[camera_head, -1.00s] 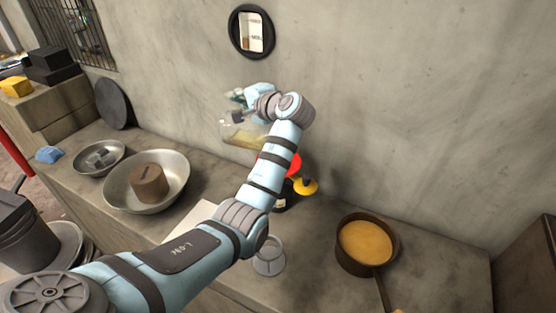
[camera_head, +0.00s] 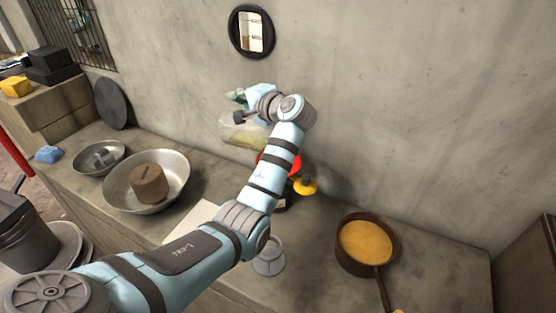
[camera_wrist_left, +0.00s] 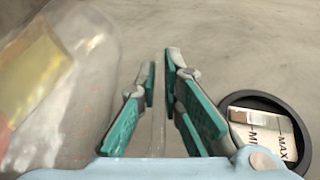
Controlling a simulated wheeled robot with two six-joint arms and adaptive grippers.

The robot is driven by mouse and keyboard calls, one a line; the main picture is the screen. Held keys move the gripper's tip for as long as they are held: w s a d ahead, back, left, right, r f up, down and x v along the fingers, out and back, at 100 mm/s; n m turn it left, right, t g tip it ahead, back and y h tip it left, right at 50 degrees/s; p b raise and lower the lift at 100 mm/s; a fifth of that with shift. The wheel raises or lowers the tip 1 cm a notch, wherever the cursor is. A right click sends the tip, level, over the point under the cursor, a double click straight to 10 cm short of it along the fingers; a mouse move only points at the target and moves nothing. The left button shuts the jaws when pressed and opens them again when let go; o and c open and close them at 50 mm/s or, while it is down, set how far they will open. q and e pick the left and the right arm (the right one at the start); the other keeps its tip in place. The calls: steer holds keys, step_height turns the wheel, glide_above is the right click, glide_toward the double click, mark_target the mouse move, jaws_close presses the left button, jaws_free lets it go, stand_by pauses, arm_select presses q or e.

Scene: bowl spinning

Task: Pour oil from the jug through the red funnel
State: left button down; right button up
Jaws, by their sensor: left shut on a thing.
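The clear jug (camera_head: 243,133) is held up near the wall, with yellow oil inside. It also fills the left side of the left wrist view (camera_wrist_left: 85,100), tilted, the oil (camera_wrist_left: 35,75) showing through its wall. My left gripper (camera_head: 240,97), with teal finger pads, is shut on the jug's clear handle; the fingers also show in the left wrist view (camera_wrist_left: 163,95). The red funnel (camera_head: 295,162) is below and to the right of the jug, mostly hidden behind my left arm. Whether oil is flowing cannot be told. My right gripper is out of view.
A yellow piece (camera_head: 306,186) is beside the funnel. A pot of orange liquid (camera_head: 366,241) stands right, a clear glass-like piece (camera_head: 269,260) in front. Metal bowls (camera_head: 122,193) are left. A round MIN/MAX gauge (camera_head: 251,32) hangs on the wall.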

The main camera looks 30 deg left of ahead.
arm_select(q)
steer(key=shift+d+r, duration=0.1)
steer(key=shift+d, duration=0.2)
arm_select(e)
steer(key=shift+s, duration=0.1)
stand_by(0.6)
